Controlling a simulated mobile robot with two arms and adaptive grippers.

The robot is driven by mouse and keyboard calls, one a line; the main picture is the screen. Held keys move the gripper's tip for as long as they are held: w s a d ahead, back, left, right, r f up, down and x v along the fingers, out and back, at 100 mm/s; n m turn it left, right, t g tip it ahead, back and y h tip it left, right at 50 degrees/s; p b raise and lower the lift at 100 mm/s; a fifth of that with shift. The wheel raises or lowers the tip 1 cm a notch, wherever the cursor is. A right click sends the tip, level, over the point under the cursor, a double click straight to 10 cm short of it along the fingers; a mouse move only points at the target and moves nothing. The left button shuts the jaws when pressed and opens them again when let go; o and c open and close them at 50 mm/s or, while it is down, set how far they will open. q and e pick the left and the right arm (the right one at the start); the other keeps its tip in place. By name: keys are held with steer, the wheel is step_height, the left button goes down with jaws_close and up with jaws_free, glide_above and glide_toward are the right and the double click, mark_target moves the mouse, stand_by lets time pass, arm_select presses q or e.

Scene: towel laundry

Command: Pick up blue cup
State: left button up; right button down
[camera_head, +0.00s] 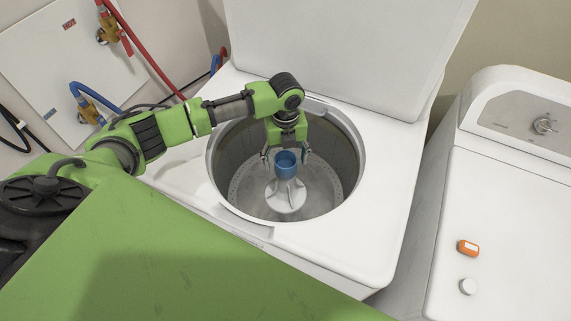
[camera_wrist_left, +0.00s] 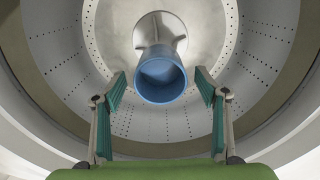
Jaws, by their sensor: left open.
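The blue cup (camera_head: 286,164) sits on top of the white agitator (camera_head: 286,195) inside the washer drum. My left gripper (camera_head: 286,156) reaches down through the washer opening above the cup, with its fingers apart on either side. In the left wrist view the blue cup (camera_wrist_left: 160,75) appears ahead, between and slightly beyond the open fingers of my left gripper (camera_wrist_left: 158,82). The fingers do not appear to touch it. My right gripper is in neither view.
The washer (camera_head: 380,225) stands with its lid (camera_head: 345,50) raised behind the opening. The drum rim surrounds the gripper. Hoses run along the left wall.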

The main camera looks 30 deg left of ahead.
arm_select(q)
step_height(320, 180, down, 2)
steer(key=shift+f, duration=0.1)
steer(key=c, duration=1.2)
